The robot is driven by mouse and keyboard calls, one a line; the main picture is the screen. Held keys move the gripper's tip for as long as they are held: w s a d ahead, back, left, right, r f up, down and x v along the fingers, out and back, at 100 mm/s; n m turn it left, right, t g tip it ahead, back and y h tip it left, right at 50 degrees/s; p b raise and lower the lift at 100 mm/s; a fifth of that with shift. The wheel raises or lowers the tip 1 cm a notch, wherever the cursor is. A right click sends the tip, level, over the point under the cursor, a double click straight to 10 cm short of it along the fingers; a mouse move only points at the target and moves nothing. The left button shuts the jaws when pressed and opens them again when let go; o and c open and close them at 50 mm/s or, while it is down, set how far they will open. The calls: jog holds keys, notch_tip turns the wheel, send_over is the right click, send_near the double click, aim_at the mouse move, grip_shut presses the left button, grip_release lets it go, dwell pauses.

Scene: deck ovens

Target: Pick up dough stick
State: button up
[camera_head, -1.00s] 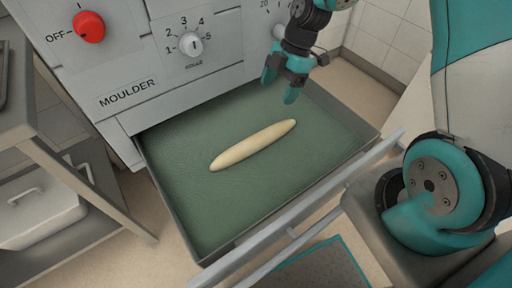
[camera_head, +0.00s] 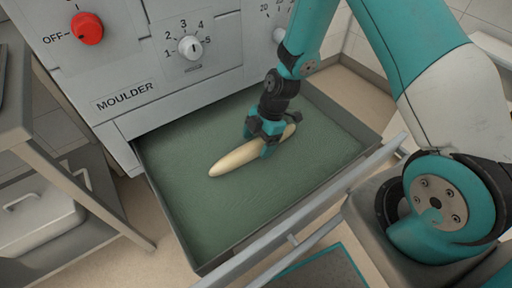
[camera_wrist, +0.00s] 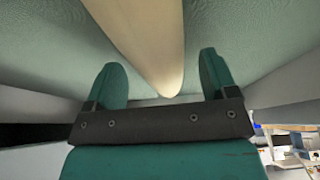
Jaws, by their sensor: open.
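The dough stick (camera_head: 236,158) is pale, long and tapered at both ends. It lies diagonally on the green tray (camera_head: 190,215) below the moulder. My gripper (camera_head: 259,143) is over the dough stick's right part, pointing down, with its fingers apart on either side of it. In the wrist view the dough stick (camera_wrist: 152,40) comes down from the top, its tapered end between the two open teal fingers of my gripper (camera_wrist: 165,85). The head view does not show whether the fingers touch the dough, and part of it is hidden behind my gripper.
The grey moulder front (camera_head: 150,70) with a red knob (camera_head: 87,28) and a white dial (camera_head: 190,47) stands behind the tray. A metal rail (camera_head: 300,235) runs along the tray's front. A shelf unit (camera_head: 60,175) with a lidded white container (camera_head: 38,215) is at left.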

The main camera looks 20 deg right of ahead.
jog(key=shift+a+f, duration=0.2)
jog(key=shift+f, duration=0.35)
jog(key=shift+f, duration=0.15)
jog(key=shift+c, duration=0.2)
jog(key=c, duration=1)
